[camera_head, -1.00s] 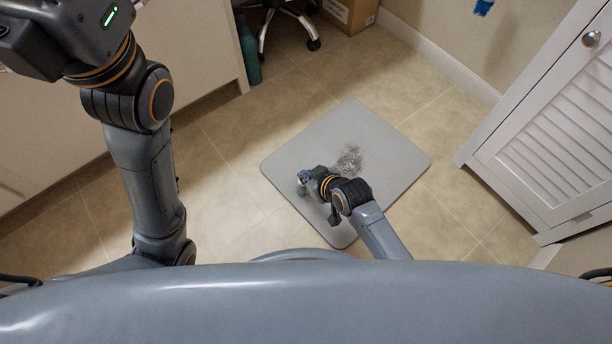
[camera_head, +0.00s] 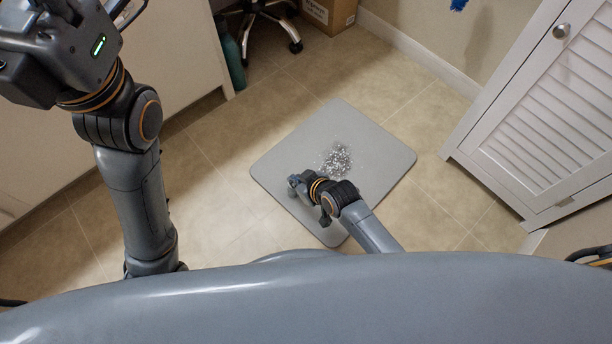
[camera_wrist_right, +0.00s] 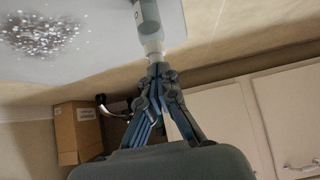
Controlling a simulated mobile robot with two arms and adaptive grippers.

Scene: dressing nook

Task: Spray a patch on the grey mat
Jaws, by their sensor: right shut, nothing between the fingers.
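The grey mat (camera_head: 380,142) lies on the tiled floor ahead of me. A speckled patch of white and dark spots (camera_head: 338,158) is on its middle; it also shows in the right wrist view (camera_wrist_right: 45,36). My right gripper (camera_head: 294,186) is over the mat's left part, left of the patch. In the right wrist view its fingers (camera_wrist_right: 155,72) are closed together. A pale blue-grey bottle with a white end (camera_wrist_right: 148,20) is just beyond the fingertips; I cannot tell whether they touch. My left gripper (camera_head: 128,10) is partly cut off at the top left.
A white louvered cabinet (camera_head: 545,130) stands on the right. A white cabinet (camera_head: 180,50) is on the left, with a teal bottle (camera_head: 232,62) beside it. A chair base (camera_head: 268,15) and cardboard box (camera_head: 330,14) are at the back. The floor around the mat is clear.

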